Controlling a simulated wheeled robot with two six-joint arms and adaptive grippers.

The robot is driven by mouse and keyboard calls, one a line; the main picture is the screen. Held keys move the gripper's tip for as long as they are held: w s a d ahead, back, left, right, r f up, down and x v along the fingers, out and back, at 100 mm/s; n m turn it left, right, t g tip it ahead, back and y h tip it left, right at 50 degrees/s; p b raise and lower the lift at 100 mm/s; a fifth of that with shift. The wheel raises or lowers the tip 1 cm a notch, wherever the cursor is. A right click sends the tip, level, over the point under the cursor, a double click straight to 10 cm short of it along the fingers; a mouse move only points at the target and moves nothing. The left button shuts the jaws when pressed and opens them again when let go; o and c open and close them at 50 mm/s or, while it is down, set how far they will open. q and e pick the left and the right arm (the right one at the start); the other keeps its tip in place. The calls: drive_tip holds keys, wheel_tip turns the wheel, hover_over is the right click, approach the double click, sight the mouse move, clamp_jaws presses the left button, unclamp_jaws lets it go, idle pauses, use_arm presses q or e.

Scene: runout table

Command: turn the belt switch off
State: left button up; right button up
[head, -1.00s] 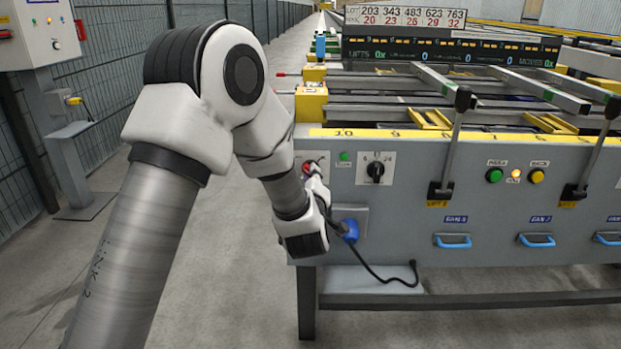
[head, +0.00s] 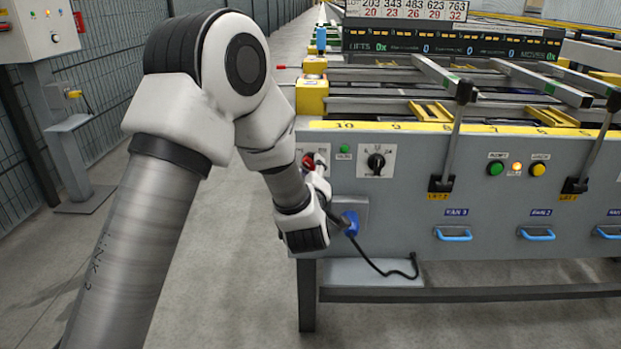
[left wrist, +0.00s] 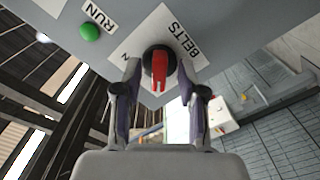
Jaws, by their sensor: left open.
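The belt switch is a red handle on a round black base, on a white plate marked BELTS, in the left wrist view (left wrist: 159,68). Its red handle runs up and down in that picture, aslant to the plate's edges. An N shows left of it; the rest of that label is hidden. In the head view, the switch (head: 308,161) shows small at the panel's left end, partly covered by my gripper. My left gripper (left wrist: 159,77) is open, its fingers on either side of the switch; contact is unclear. My right gripper is not in view.
A green RUN light (left wrist: 90,32) sits beside the switch plate. Right of it are a black selector dial (head: 376,161) and a blue plug (head: 350,222) with a hanging black cable. Lift levers (head: 455,130) stand along the panel.

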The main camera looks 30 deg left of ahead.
use_arm(q)
drive_tip(key=v, duration=1.1)
drive_tip(key=shift+s, duration=0.2)
drive_tip(key=shift+d+f, duration=0.1)
drive_tip(key=shift+d, duration=0.05)
drive_tip(key=s+f+m+g+h, duration=0.1)
drive_tip(key=s+f+g, duration=0.25)
drive_tip(key=f, duration=0.65)
drive_tip(key=s+f+m+g+h, duration=0.2)
drive_tip(key=s+f, duration=0.2)
drive_tip(key=f, duration=0.7)
drive_tip(key=s+f+m+g+h, duration=0.1)
drive_tip(key=s+f+g, duration=0.15)
drive_tip(key=f, duration=0.75)
drive_tip(key=s+d+f+m+g+h, duration=0.3)
drive_tip(key=s+d+f+m+g, duration=0.15)
drive_tip(key=s, duration=0.45)
drive_tip(key=s+d+f+m+g+h, duration=0.2)
drive_tip(key=s+d+f+m+g, duration=0.1)
drive_tip(key=s+f+m, duration=0.4)
wheel_tip(320, 180, up, 36)
drive_tip(key=p, duration=3.5)
drive_tip(key=shift+s+r, duration=0.2)
drive_tip(key=shift+s, duration=0.3)
